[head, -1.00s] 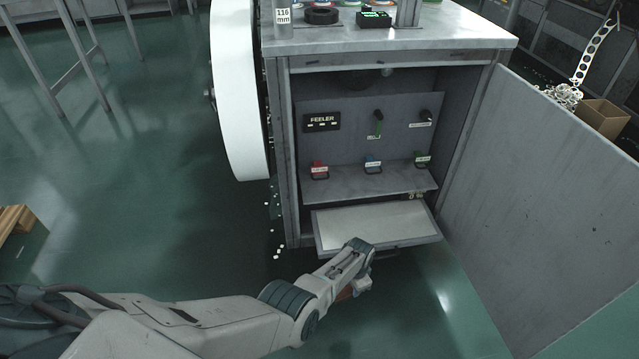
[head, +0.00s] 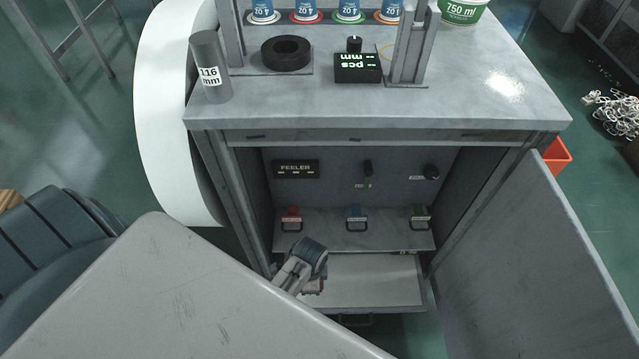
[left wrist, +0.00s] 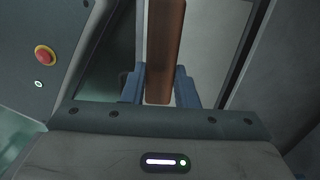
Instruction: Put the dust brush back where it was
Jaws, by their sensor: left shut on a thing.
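The dust brush (left wrist: 165,45) shows in the left wrist view as a long reddish-brown wooden bar running up out of the picture. The blue fingers of my left gripper (left wrist: 160,88) are closed on its two sides. Its bristles are not visible there. In the head view my left gripper (head: 312,288) is low in the open cabinet, over the left part of the pale pull-out drawer (head: 380,280). Only a small brown bit of the brush shows there, and I cannot tell whether it touches the drawer. My right gripper is in neither view.
Above the drawer is a shelf (head: 385,240) with red, blue and green handled tools. The cabinet door (head: 530,260) stands open on the right. The worktop (head: 470,110) holds a grey cylinder (head: 210,75), a black ring (head: 286,53) and a display. My arm link covers the lower left.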

